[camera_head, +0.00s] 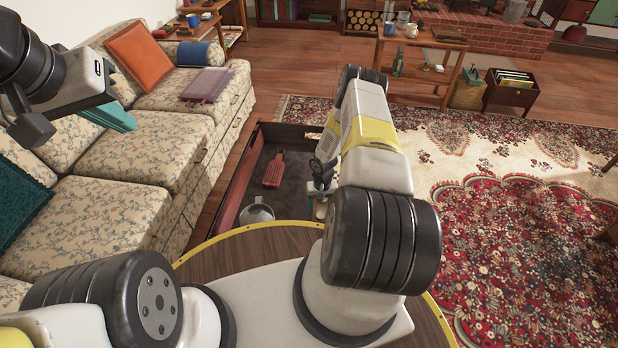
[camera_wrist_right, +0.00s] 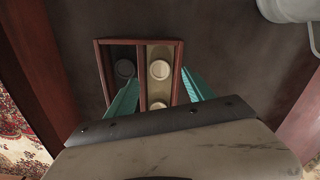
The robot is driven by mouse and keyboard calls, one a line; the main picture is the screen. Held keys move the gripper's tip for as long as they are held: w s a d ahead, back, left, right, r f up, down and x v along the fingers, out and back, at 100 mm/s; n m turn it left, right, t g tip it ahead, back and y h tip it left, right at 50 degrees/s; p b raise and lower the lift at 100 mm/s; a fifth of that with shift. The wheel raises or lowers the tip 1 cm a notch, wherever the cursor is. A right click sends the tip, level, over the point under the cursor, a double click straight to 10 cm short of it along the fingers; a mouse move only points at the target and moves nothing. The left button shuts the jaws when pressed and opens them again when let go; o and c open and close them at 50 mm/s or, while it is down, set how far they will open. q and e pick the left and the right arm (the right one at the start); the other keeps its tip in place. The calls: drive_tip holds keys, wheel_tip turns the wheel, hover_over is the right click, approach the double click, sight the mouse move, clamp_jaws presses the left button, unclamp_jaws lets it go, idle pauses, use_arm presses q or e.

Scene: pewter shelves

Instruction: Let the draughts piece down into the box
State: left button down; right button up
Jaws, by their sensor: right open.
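In the right wrist view a small red-brown box (camera_wrist_right: 140,44) has two compartments. The left compartment is dark and holds a dark round piece (camera_wrist_right: 124,69). The right one is beige and holds a cream draughts piece (camera_wrist_right: 160,69), with another pale round piece (camera_wrist_right: 158,106) nearer the gripper. My right gripper (camera_wrist_right: 160,78) is open, its teal fingers on either side over the box. Whether a finger touches a piece or the box, I cannot tell. In the head view my arm mostly hides the box. My left gripper (camera_head: 112,117) hangs over the sofa, away from the box; its jaw gap is unclear.
The box sits inside a large, grey-lined wooden tray (camera_head: 231,191) on the floor. A red paddle-like object (camera_head: 274,169) and a pale metal vessel (camera_head: 257,211) are also in it. The sofa (camera_head: 150,150) stands left; a patterned rug (camera_head: 520,200) lies right.

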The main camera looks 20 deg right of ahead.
wheel_tip(320, 180, up, 8)
idle(0.5)
drive_tip(key=shift+f, duration=0.1)
idle(0.4)
drive_tip(key=w+r+t+h, duration=0.1)
drive_tip(key=w+r, duration=0.1)
drive_tip(key=r, duration=1.2)
drive_tip(key=w+r+t, duration=0.1)
drive_tip(key=w+r, duration=0.2)
drive_tip(key=r, duration=1)
drive_tip(key=s+a+r+n+t, duration=0.1)
drive_tip(key=s+a+r, duration=0.15)
drive_tip(key=r, duration=0.65)
drive_tip(key=s+a+r, duration=0.1)
drive_tip(key=s+r, duration=0.3)
drive_tip(key=r, duration=0.5)
drive_tip(key=s+a+r+t+y, duration=0.1)
drive_tip(key=s+a+r, duration=0.2)
drive_tip(key=s, duration=0.4)
drive_tip(key=s+a+r+n+t+y, duration=0.1)
drive_tip(key=s+a+r, duration=0.2)
drive_tip(key=s+r, duration=0.3)
drive_tip(key=s+a+r+t+y, duration=0.1)
drive_tip(key=s+a+r, duration=0.2)
drive_tip(key=s, duration=0.6)
wheel_tip(320, 180, up, 2)
drive_tip(key=shift+s+a+r+n, duration=0.2)
drive_tip(key=shift+a+n, duration=0.15)
drive_tip(key=shift+n, duration=0.05)
